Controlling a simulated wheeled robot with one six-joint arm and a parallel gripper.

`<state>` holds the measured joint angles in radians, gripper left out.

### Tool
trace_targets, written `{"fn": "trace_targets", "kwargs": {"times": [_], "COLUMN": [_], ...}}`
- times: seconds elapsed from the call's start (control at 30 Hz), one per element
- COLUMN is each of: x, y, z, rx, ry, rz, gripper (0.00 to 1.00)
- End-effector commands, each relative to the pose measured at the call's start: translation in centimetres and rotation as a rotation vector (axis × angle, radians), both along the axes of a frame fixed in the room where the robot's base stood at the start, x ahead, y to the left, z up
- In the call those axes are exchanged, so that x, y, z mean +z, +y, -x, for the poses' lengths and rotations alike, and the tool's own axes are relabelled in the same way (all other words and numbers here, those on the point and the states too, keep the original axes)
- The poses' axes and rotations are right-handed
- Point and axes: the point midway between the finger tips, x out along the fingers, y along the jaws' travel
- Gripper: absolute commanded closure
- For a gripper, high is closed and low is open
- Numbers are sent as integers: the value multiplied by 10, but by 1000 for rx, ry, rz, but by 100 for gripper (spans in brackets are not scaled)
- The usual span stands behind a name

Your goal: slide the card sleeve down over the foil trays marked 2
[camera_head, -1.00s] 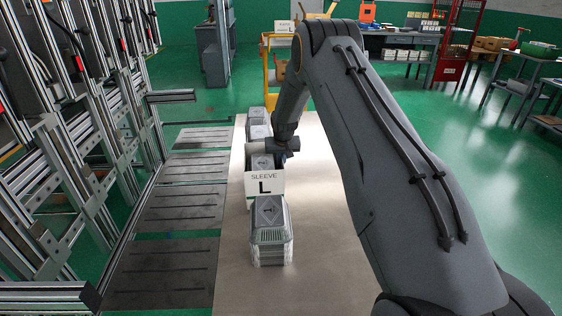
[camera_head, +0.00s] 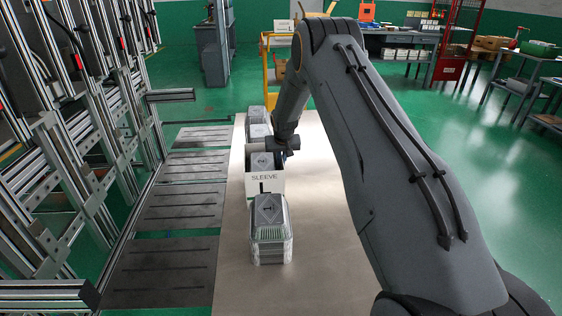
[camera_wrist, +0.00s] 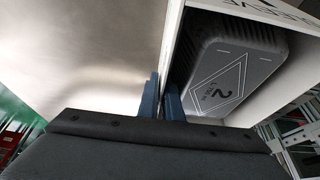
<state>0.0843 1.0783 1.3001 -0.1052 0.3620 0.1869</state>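The white card sleeve (camera_head: 256,189), printed SLEEVE and L, is upright around the stack of foil trays marked 2 (camera_head: 262,160). The top tray, with its 2 in a diamond, shows inside the sleeve in the wrist view (camera_wrist: 235,68); it looks level with or a little below the rim. In the wrist view, my gripper's (camera_wrist: 162,88) blue fingers lie on either side of one sleeve wall, shut on it. My gripper (camera_head: 288,151) is at the sleeve's right side in the head view. The sleeve's lower edge is hidden by the front stack.
A stack of foil trays marked 1 (camera_head: 270,230) stands close in front of the sleeve. More foil trays (camera_head: 257,122) stand behind it. The table (camera_head: 320,235) is clear to the right. Dark slotted plates and metal frames line the left.

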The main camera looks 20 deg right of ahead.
Motion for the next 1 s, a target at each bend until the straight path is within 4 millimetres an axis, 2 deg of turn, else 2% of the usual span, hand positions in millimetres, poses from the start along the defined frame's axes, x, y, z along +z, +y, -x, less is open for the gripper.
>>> {"fn": "trace_targets", "kwargs": {"times": [0.03, 0.07, 0.47, 1.0], "x": [-16, -16, -16, -15], "y": [2, 3, 9, 5], "z": [9, 9, 9, 10], "rx": [1, 1, 7, 4], "ry": [24, 24, 26, 28], "rz": [-3, -3, -4, -3], "gripper": [80, 76, 76, 76]}}
